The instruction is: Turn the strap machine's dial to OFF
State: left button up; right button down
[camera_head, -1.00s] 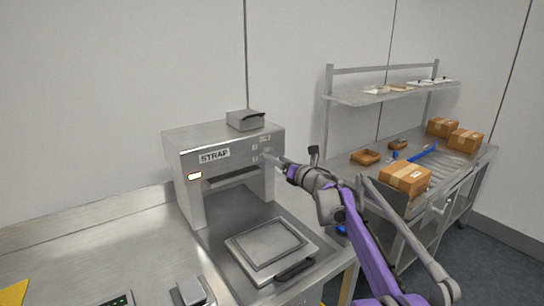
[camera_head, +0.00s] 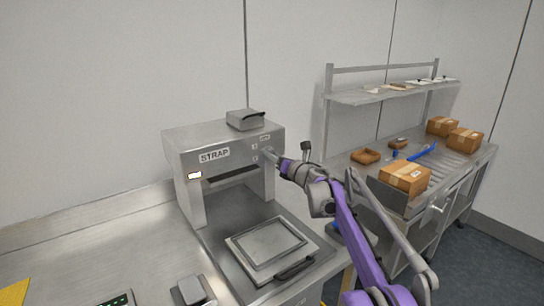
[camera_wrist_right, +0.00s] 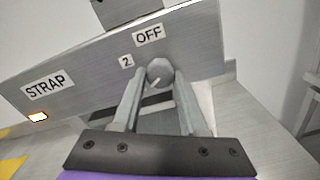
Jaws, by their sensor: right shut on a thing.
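The strap machine (camera_head: 228,139) is a grey metal arch on the bench, with a STRAP label on its front and a lit yellow-white lamp. Its round grey dial (camera_wrist_right: 160,73) shows in the right wrist view, below the OFF label (camera_wrist_right: 149,36) and right of the 2 label (camera_wrist_right: 126,61). A light pointer mark on the dial points toward the lower left, not at OFF. My right gripper (camera_head: 271,157) is at the right end of the machine's front. In the right wrist view its fingers (camera_wrist_right: 161,80) are shut on the dial, one on each side. My left gripper is out of view.
A flat plate with a dark handle (camera_head: 270,246) lies on the bench before the machine. A small grey box (camera_head: 245,119) sits on top of it. At right stands a table with cardboard boxes (camera_head: 405,177) and a shelf (camera_head: 390,94).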

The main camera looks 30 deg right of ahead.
jog(key=shift+m, duration=0.3)
jog(key=m, duration=0.7)
jog(key=m+p, duration=0.1)
jog(key=m, duration=0.7)
jog(key=m+p, duration=0.1)
jog(key=m, duration=0.7)
jog(key=shift+r, duration=0.3)
dwell(0.4)
jog(key=shift+c, duration=2.2)
grip_release()
